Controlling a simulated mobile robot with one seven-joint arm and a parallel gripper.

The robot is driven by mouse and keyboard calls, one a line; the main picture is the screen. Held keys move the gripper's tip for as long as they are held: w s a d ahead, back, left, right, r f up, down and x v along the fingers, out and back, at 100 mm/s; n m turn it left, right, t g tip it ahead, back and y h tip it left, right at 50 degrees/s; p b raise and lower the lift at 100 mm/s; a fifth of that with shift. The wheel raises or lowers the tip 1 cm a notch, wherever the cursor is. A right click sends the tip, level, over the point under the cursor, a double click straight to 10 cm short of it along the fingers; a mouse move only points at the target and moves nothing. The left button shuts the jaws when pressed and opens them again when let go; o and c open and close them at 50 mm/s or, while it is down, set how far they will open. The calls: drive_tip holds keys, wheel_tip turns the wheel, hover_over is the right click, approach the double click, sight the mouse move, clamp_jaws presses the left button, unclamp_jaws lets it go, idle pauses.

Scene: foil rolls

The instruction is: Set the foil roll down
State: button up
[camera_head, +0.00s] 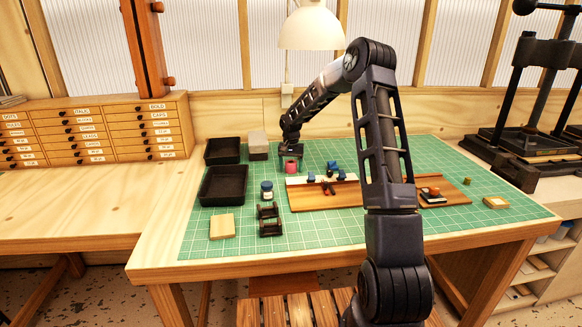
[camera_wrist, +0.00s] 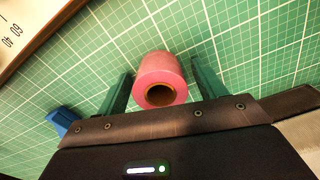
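The foil roll (camera_wrist: 160,68) is pink with a brown hollow core, whose open end faces the wrist camera. In the head view the roll (camera_head: 291,167) appears to stand on the green cutting mat (camera_head: 309,228), just below my gripper (camera_head: 290,155). In the wrist view my gripper (camera_wrist: 162,72) has one green finger on each side of the roll. A narrow strip of mat shows between the roll and each finger, so the fingers look open and apart from it. The roll's base is hidden in the wrist view.
Black trays (camera_head: 222,186) and a grey box (camera_head: 258,146) stand left of the roll. A jar (camera_head: 267,190) and a black stand (camera_head: 270,220) are in front. A wooden board (camera_head: 310,197) with a white strip lies close on the right.

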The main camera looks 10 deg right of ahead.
sight(291, 162)
drive_tip(key=shift+r, duration=2.15)
